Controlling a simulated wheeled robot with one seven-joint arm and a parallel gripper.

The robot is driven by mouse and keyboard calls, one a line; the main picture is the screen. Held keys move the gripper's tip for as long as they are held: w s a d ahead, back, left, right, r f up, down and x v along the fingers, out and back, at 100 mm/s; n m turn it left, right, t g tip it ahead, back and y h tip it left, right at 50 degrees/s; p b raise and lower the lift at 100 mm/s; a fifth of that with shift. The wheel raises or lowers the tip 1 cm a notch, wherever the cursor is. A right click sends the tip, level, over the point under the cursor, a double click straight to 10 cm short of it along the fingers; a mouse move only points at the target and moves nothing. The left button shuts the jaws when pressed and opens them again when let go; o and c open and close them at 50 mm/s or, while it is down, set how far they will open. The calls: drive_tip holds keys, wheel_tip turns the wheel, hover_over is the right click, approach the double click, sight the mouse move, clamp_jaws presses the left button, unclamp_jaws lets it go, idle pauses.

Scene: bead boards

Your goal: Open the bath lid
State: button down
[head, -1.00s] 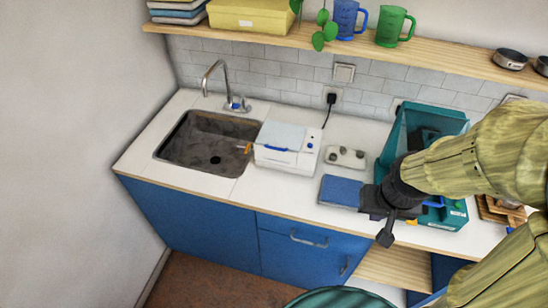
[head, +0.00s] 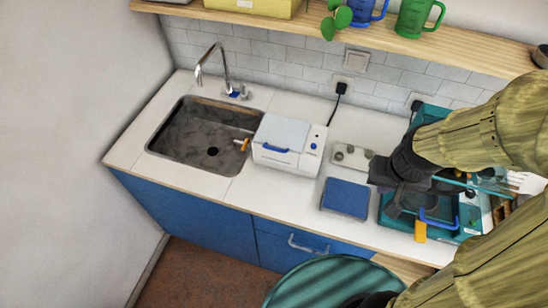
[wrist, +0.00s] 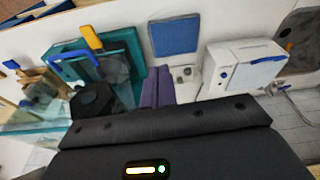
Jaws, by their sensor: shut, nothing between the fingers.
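The bath appears to be the white box (head: 285,162) on the counter just right of the sink. Its pale lid (head: 282,132) lies flat and shut, with a blue handle (head: 275,149) along its front edge.
A blue pad (head: 346,198) and a small grey knobbed plate (head: 352,157) lie between box and gripper. A teal box (head: 398,216) with a blue handle and yellow tab sits under my arm. The sink (head: 205,135) is left; a shelf (head: 300,28) runs above.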

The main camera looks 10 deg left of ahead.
drive_tip(key=shift+s, duration=0.1)
drive_tip(key=s+a+f+n+g+h+b, duration=0.1)
drive_tip(key=a+f+n+h+b, duration=0.2)
drive_tip(key=f+n+h, duration=0.4)
drive_tip(key=s+a+f+n+h+b, duration=0.1)
drive_tip(key=a+f+n+h+b, duration=0.25)
drive_tip(key=f+n, duration=0.55)
drive_tip(key=w+a+f+n+t+y+b, duration=0.1)
drive_tip(key=a+n+t, duration=0.3)
drive_tip(key=a+t, duration=0.1)
drive_tip(key=w+a+f+n+t+y+b, duration=0.1)
drive_tip(key=a+f+n+t+b, duration=0.1)
drive_tip(key=a+n+t, duration=0.3)
drive_tip(key=w+a+f+n+t+y+b, duration=0.1)
drive_tip(key=w+a+n+t, duration=0.1)
drive_tip(key=a+n+t, duration=0.3)
drive_tip(key=shift+w+a+f+t+b, duration=0.1)
drive_tip(key=shift+a+f+t+b, duration=0.25)
drive_tip(key=shift+a, duration=0.2)
drive_tip(key=a+n+t+y, duration=0.1)
drive_tip(key=a+y, duration=0.1)
drive_tip(key=s+a+f+n+y, duration=0.1)
drive_tip(key=a+n+y, duration=0.1)
drive_tip(key=s+a+n+t+y, duration=0.1)
drive_tip(key=a+n+y, duration=0.1)
drive_tip(key=a, duration=0.1)
drive_tip(key=shift+s+f+t+b, duration=0.1)
drive_tip(key=shift+f+t+b, duration=0.2)
drive_tip(key=shift+f+t, duration=0.05)
